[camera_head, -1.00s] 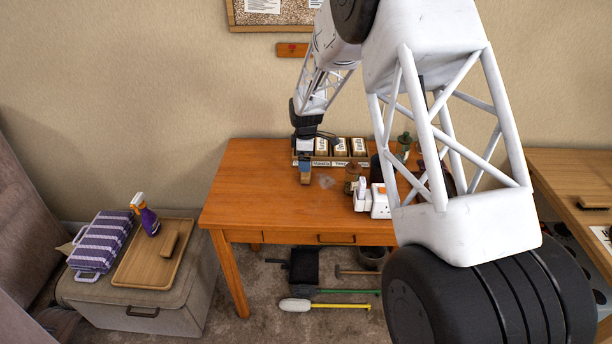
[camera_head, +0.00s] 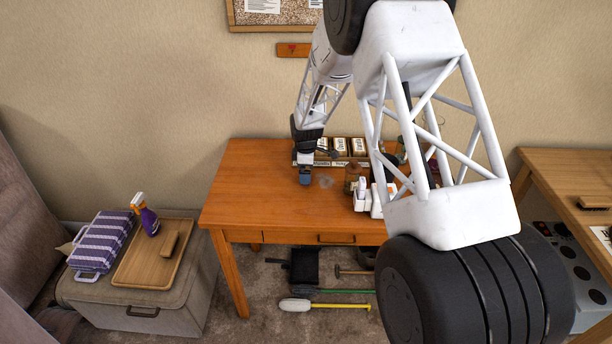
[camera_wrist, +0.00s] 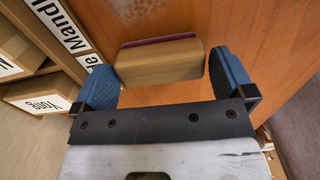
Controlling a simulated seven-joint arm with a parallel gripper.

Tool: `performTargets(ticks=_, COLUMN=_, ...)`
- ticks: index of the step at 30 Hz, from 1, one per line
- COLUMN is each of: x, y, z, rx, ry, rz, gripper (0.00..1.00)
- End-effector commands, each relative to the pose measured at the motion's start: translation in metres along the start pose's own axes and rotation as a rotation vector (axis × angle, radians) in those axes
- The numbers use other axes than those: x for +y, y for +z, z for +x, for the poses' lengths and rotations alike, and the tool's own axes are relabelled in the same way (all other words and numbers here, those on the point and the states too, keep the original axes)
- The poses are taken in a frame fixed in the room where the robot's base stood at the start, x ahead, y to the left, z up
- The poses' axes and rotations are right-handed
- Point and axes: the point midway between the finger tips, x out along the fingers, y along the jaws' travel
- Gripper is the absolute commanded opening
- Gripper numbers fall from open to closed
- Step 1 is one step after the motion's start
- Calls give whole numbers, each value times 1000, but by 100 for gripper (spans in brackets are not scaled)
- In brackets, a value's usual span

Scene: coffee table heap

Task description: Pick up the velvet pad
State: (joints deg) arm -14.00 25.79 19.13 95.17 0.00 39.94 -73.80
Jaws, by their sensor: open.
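The velvet pad (camera_wrist: 158,62) is a light wooden block with a dark red strip along its far side. In the wrist view it lies on the orange-brown tabletop, between the two blue fingers of my gripper (camera_wrist: 165,78). The gripper is open, with a finger beyond each end of the block and a visible gap on the right; on the left the finger is very near. In the head view my gripper (camera_head: 305,178) is low over the table's back middle, and the pad is hidden behind it.
A box of labelled packets (camera_head: 340,148) stands just behind my gripper; its compartments show at left in the wrist view (camera_wrist: 32,65). A jar (camera_head: 352,174) and white bottles (camera_head: 361,192) stand to the right. The tabletop's left side (camera_head: 240,190) is clear.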

Motion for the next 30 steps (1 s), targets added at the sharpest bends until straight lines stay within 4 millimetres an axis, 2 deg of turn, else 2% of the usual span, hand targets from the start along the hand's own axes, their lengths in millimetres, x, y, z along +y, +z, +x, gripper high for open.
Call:
performTargets(ticks=6, x=0, y=0, z=12, rx=0, ry=1, rz=0, gripper=100)
performTargets(ticks=21, x=0, y=0, z=12, rx=0, ry=1, rz=0, gripper=100)
performTargets(ticks=22, x=0, y=0, z=12, rx=0, ry=1, rz=0, gripper=98)
performTargets(ticks=28, x=0, y=0, z=12, rx=0, ry=1, rz=0, gripper=68)
performTargets(ticks=30, x=0, y=0, z=12, rx=0, ry=1, rz=0, gripper=65)
